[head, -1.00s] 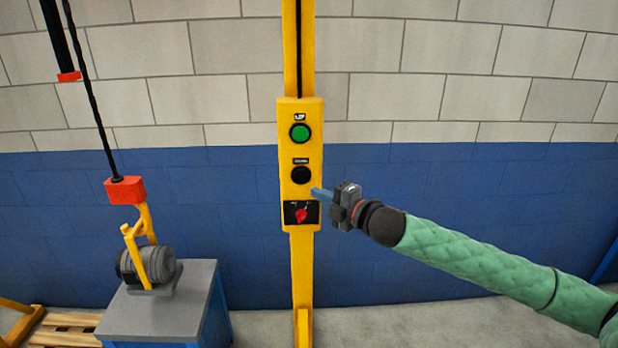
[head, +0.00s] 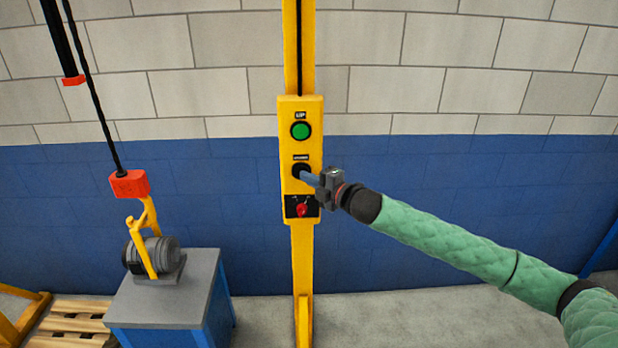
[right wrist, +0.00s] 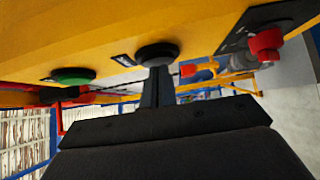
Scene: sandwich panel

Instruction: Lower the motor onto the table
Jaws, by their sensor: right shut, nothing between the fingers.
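The grey motor (head: 153,255) hangs by a yellow hook frame under the red hoist block (head: 130,183) at the left of the head view. It is at the grey-topped table (head: 195,294); whether its base touches the top is unclear. The yellow control panel (head: 301,112) carries a green button (head: 300,131), a black button (head: 297,170) and a red knob (head: 302,209). My right gripper (head: 305,176) is shut and empty, its fingertips at the black button. They meet the black button (right wrist: 156,53) in the right wrist view; how far it is pressed is hidden. My left gripper is out of view.
The panel stands on a yellow post (head: 302,265) before a blue and white block wall. A wooden pallet (head: 70,323) lies at the lower left. The floor right of the post is clear.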

